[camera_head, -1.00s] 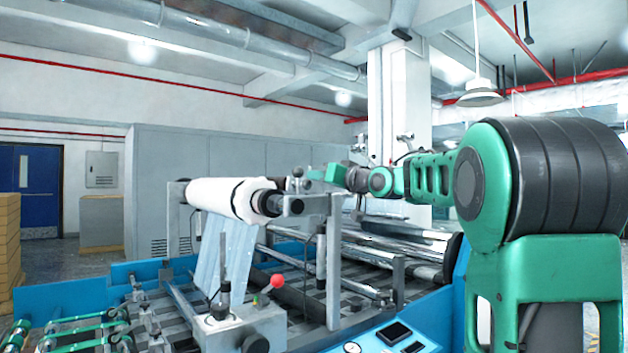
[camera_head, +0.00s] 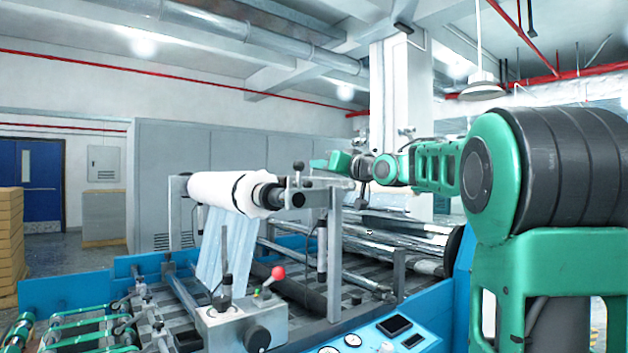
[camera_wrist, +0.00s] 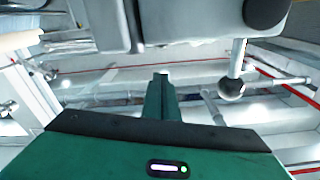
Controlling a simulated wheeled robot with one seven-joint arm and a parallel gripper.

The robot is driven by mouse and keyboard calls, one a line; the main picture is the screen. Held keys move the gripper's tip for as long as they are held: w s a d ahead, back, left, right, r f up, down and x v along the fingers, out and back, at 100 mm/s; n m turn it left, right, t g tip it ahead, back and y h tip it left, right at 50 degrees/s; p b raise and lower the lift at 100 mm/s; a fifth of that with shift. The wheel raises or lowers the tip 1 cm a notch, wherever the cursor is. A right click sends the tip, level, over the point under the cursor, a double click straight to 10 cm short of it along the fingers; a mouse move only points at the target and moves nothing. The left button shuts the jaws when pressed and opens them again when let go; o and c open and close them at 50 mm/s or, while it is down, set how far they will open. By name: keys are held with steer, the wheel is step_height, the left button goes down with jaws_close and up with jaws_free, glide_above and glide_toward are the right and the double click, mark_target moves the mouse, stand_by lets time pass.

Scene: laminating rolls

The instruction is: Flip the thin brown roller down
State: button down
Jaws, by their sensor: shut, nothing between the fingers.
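I cannot make out a clearly brown thin roller. A thin dark roller (camera_head: 298,294) lies low in the machine, below the white roll (camera_head: 225,190) with its hanging film. A lever with a black ball knob (camera_head: 298,166) stands upright on the bracket at the roll's near end; the knob also shows in the wrist view (camera_wrist: 232,88). My gripper (camera_head: 318,163) is just right of this knob and above the bracket, with a gap visible to the knob. In the wrist view, my gripper (camera_wrist: 160,76) has its fingers together and empty, beside the grey bracket.
Shiny metal rollers (camera_head: 400,240) lie behind the upright post (camera_head: 334,260). A red-knobbed lever (camera_head: 278,272) and control box (camera_head: 240,324) stand in front. The blue machine frame (camera_head: 90,296) edges the area. A grey cabinet wall (camera_head: 235,150) is behind.

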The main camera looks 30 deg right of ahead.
steer(key=s+d, duration=0.1)
steer(key=s, duration=0.9)
steer(key=shift+d, duration=0.2)
steer(key=s+f+m+g+h, duration=0.1)
steer(key=s+f+g, duration=0.2)
steer(key=f, duration=0.7)
steer(key=s+a+f+m+g+h, duration=0.1)
steer(key=s+f+g, duration=0.25)
steer(key=f, duration=0.65)
steer(key=s+f+m+g+h, duration=0.1)
steer(key=s+f+g, duration=0.25)
steer(key=f, duration=0.65)
steer(key=s+a+f+m+g, duration=0.1)
steer(key=s+a+f+g, duration=0.2)
steer(key=s+f, duration=0.5)
steer(key=s+a+f+g+y, duration=0.1)
steer(key=s+a+f+g, duration=0.2)
steer(key=s+f, duration=0.6)
steer(key=s+g, duration=0.2)
steer(key=s, duration=0.6)
steer(key=shift+a+f+m+g, duration=0.25)
steer(key=shift+f+m+g, duration=0.05)
steer(key=shift+m+g, duration=0.1)
steer(key=shift+w+f, duration=0.25)
steer(key=shift+w, duration=0.4)
